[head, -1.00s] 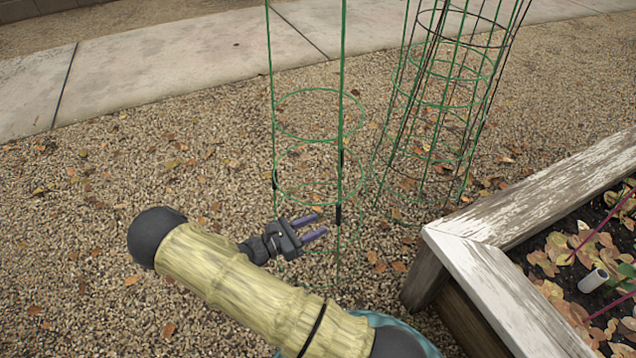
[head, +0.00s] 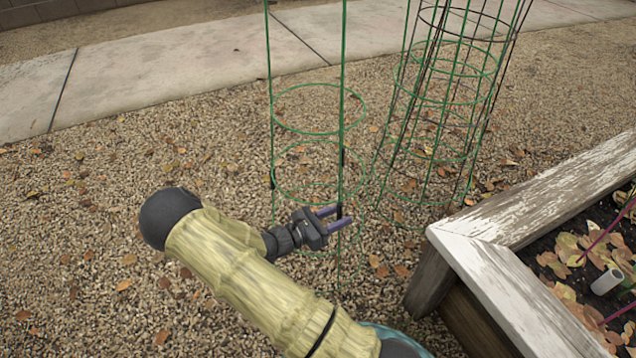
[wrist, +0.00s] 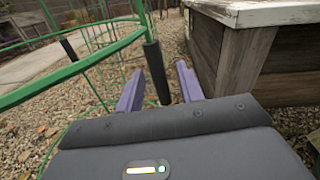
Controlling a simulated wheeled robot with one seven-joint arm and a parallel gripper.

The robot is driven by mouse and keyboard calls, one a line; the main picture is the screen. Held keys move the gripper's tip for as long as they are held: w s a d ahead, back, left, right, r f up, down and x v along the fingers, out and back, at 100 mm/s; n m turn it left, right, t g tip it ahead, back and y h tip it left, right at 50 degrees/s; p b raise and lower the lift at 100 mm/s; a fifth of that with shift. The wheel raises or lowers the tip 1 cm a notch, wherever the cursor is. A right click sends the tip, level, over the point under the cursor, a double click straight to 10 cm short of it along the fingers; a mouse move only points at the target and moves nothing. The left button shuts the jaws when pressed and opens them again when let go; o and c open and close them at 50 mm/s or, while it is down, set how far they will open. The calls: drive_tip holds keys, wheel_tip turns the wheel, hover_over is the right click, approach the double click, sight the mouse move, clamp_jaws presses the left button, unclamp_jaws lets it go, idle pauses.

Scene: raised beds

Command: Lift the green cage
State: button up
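The green cage (head: 320,134) is a tall wire frame of rings and uprights standing on the gravel, left of a second cage. Black sleeves sit on its uprights. My gripper (head: 341,215) is low at the cage's near right side, its two purple fingers open and apart. In the wrist view, the cage's green ring (wrist: 75,68) crosses the left side. A black sleeve (wrist: 157,72) on an upright stands between the open fingers (wrist: 160,88). I cannot tell whether the fingers touch it.
Other green and dark wire cages (head: 445,100) stand close on the right. A weathered wooden raised bed (head: 490,270) with plants fills the lower right. Gravel (head: 90,220) is clear on the left, with a concrete path (head: 150,75) behind.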

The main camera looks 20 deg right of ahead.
drive_tip(key=shift+d, duration=0.45)
drive_tip(key=shift+c, duration=0.5)
clamp_jaws()
